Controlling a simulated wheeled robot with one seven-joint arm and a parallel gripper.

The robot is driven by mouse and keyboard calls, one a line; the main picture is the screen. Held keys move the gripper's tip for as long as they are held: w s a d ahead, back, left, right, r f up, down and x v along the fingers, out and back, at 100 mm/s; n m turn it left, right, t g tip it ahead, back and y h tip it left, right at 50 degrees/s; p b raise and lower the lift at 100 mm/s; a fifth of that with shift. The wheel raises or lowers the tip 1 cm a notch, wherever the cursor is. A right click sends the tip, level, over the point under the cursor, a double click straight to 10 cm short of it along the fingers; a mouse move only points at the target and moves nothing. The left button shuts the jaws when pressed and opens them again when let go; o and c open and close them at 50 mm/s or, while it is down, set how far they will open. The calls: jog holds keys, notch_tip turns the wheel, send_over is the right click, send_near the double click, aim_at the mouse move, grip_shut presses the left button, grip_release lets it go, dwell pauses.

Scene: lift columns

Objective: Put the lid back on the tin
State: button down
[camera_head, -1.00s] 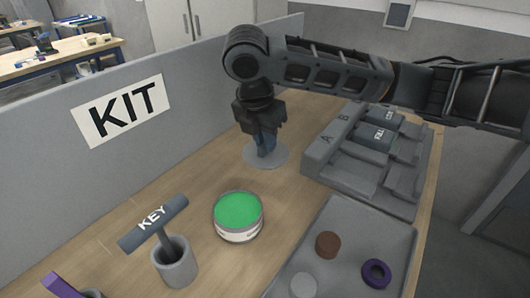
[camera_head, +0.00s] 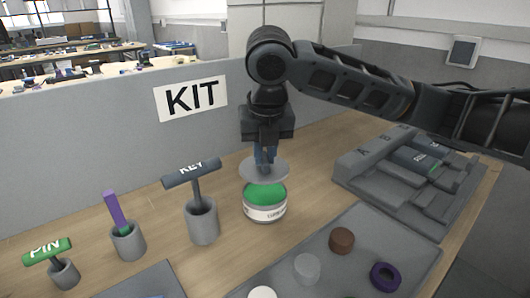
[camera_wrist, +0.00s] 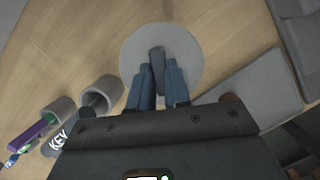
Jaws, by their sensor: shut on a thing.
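The lid (camera_head: 278,176) is a flat grey disc with an upright knob (camera_wrist: 157,65). My gripper (camera_head: 265,157) is shut on the knob, and the lid also shows in the wrist view (camera_wrist: 187,52). The tin (camera_head: 265,212) is short and round, with a pale label and a green top or filling (camera_head: 262,193). It stands upright on the wooden table. In the head view the lid is above the tin and covers its far part in the picture; a gap seems to show green between them. In the wrist view the lid hides the tin.
The KEY tool stands in a grey cup (camera_head: 202,224) left of the tin. A purple stick (camera_head: 115,210) and the PIN tool (camera_head: 48,250) stand further left. A grey tray (camera_head: 375,246) with round pieces lies in front right, and a stepped grey rack (camera_head: 395,190) is behind it.

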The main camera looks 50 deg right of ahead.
aim_at(265, 174)
jog(key=shift+f+b, duration=1.9)
jog(key=shift+f, duration=0.9)
jog(key=shift+f, duration=0.1)
dwell(0.4)
jog(key=c, duration=0.5)
grip_release()
jog(key=shift+r+p, duration=2.8)
jog(key=shift+r, duration=0.7)
jog(key=shift+c, duration=0.2)
